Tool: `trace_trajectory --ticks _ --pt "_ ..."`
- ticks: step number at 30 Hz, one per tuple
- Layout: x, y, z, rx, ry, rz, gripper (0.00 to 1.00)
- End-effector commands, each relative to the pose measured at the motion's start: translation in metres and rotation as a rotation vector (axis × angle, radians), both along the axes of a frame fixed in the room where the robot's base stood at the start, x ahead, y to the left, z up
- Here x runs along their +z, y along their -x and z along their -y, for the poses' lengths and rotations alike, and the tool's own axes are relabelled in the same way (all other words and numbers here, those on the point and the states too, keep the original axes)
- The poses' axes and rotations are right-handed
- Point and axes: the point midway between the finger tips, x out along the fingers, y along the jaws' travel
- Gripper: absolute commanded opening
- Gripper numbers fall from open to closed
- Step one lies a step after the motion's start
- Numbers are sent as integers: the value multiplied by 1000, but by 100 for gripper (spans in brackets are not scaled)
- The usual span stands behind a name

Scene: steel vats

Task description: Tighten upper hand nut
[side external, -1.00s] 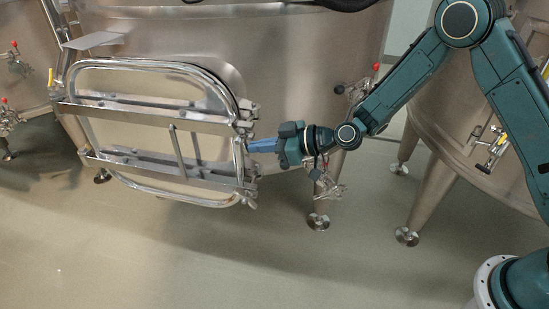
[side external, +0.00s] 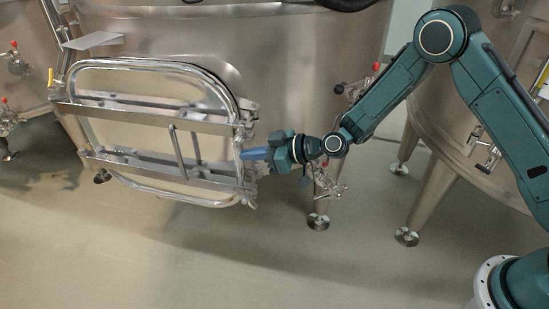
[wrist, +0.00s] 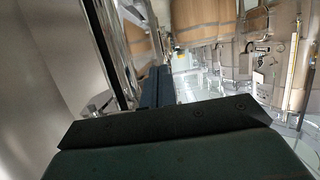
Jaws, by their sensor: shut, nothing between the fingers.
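The oval manway door (side external: 150,125) on the steel vat has two cross bars. The upper hand nut (side external: 248,112) appears as a small metal fitting at the right end of the upper bar; its thread and seating are too small to tell. My gripper (side external: 244,154) is shut and empty, with its blue fingers at the door's right edge, below the upper nut and near the lower bar's end. Whether they touch metal I cannot tell. In the wrist view the closed fingers (wrist: 157,87) point past bright metal tubing on the left.
The vat wall (side external: 310,80) rises behind my gripper. A valve with a red handle (side external: 375,68) and a lower outlet fitting (side external: 328,187) stand near my wrist. The floor (side external: 300,265) in front is clear.

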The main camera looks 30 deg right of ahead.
Motion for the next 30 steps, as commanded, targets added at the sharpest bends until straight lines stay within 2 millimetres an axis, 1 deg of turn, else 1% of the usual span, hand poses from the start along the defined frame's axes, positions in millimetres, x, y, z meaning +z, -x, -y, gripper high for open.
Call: trace_trajectory --ticks 19,25,30 --pt "0 0 1 0 -1 -1 0" --pt "-4 8 8 -1 -1 -3 0" --pt "-9 21 21 -2 0 -5 0"
